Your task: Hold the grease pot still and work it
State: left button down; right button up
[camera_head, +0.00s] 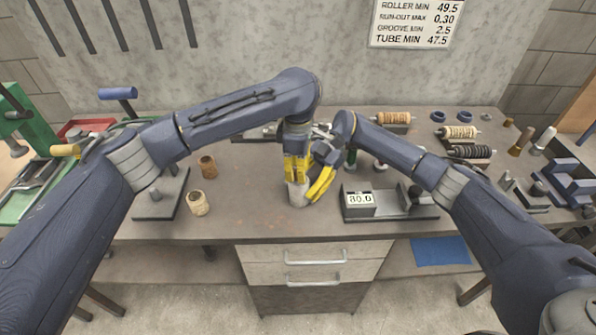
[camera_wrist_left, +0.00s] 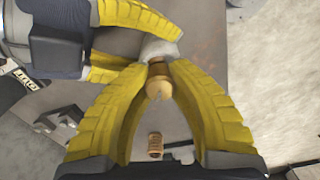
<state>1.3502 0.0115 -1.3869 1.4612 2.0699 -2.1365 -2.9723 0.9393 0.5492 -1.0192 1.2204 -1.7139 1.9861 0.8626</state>
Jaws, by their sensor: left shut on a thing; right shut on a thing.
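The grease pot, a pale grey-white vessel (camera_head: 298,194), stands near the middle of the bench; its top is hidden by my fingers. It also shows in the left wrist view (camera_wrist_left: 160,48). My left gripper (camera_head: 296,179) comes down from above and is shut on a tan, wooden-looking piece (camera_wrist_left: 158,83) over the pot. Whether that piece is part of the pot or a tool in it, I cannot tell. My right gripper (camera_head: 309,198) reaches in from the right, its yellow fingers against the pot's side, shut on it.
Two tan spools (camera_head: 198,203) stand left of the pot, beside a grey stand (camera_head: 160,196). Wound rollers (camera_head: 458,132) lie at the back right. The bench front before the pot is clear.

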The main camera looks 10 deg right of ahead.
pick_arm(q)
jog(key=shift+f+m, duration=0.1)
jog(key=shift+m, duration=0.8)
jog(key=shift+w+a+m, duration=0.1)
jog(key=shift+m, duration=0.2)
jog(key=c, duration=1.1)
grip_release()
jog(key=shift+o, duration=0.2)
notch_tip(320, 180, up, 12)
